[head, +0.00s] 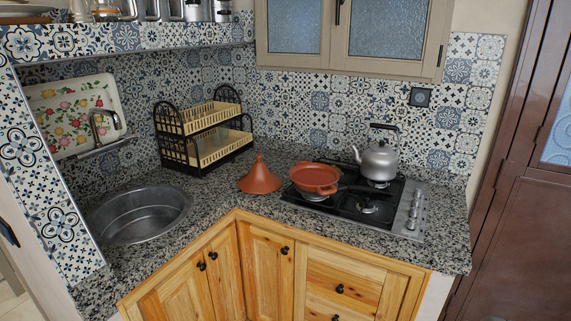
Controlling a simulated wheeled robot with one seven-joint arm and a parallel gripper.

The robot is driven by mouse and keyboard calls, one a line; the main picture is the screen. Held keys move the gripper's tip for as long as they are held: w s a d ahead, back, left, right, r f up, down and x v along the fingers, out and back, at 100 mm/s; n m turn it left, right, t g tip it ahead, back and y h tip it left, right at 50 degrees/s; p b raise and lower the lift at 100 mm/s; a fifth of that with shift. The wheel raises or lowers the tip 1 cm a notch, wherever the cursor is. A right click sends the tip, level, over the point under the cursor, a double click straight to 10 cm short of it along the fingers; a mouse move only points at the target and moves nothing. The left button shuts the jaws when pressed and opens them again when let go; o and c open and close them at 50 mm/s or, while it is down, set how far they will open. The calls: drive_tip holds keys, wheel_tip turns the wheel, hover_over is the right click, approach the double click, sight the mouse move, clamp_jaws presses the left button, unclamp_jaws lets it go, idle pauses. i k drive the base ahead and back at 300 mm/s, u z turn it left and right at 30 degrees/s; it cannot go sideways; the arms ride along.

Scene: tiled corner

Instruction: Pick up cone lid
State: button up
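The cone lid (260,177) is terracotta orange with a small knob at its tip. It stands upright on the speckled counter (225,200), just left of the stove. A matching round terracotta pot (315,179) with small side handles sits on the left part of the stove, a short way right of the lid. The lid and the pot look apart. My gripper is not in this view.
A gas stove (367,207) bears a silver kettle (379,161) at the back. A two-tier dish rack (205,135) stands behind and left of the lid. A round metal sink (138,214) is at the left. The counter before the lid is clear.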

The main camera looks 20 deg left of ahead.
sight(259, 180)
drive_tip(key=u, duration=0.55)
drive_tip(key=i, duration=1.35)
drive_tip(key=u, duration=0.85)
